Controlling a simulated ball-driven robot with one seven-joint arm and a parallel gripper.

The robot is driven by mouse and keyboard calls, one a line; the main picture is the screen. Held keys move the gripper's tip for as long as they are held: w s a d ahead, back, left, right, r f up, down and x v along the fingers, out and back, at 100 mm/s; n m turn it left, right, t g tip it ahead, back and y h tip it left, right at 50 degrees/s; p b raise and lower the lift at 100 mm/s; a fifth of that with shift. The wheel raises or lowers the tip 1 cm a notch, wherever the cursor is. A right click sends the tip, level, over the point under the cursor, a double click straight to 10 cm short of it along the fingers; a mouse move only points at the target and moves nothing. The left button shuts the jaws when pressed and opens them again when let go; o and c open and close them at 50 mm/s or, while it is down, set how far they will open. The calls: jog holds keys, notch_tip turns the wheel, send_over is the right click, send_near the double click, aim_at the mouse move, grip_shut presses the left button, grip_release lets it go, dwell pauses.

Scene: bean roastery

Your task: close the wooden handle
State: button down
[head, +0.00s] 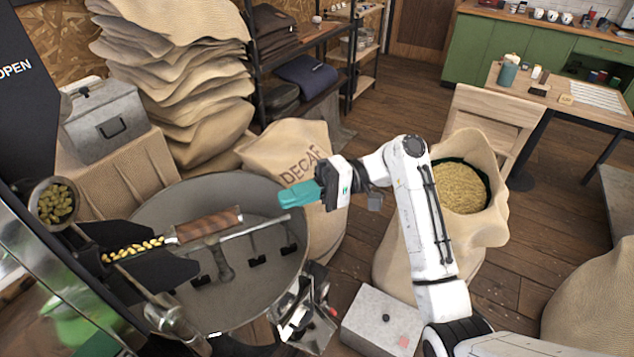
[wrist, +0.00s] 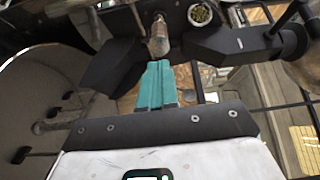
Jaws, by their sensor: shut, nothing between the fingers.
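The wooden handle (head: 208,225) is a brown, ribbed grip on the front of the roaster, above the round metal cooling pan (head: 165,205). It lies nearly level in the head view, its left end near a black chute (head: 120,275) with pale beans. My gripper (head: 284,198), with teal fingers, is shut and empty. It is up and to the right of the handle, over the pan's right rim, and apart from it. In the wrist view the teal fingers (wrist: 157,68) point at a brownish, foreshortened cylinder (wrist: 158,40), which looks like the handle's end.
A stirring arm (head: 240,231) crosses the pan near the handle. A round bean-filled cup (head: 54,202) sits at the left. Behind stands a DECAF sack (head: 285,150); an open sack of beans (head: 480,235) is right of my arm. A grey box (head: 380,322) is on the floor.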

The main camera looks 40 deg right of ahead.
jog(key=p, duration=0.2)
send_near(178, 235)
jog(key=d, duration=0.1)
jog(key=d+f, duration=0.1)
jog(key=d, duration=0.1)
jog(key=shift+d, duration=0.3)
jog(key=shift+b, duration=0.3)
jog(key=p+x, duration=0.1)
jog(key=x, duration=1)
jog(key=shift+p, duration=0.35)
jog(key=shift+a, duration=0.1)
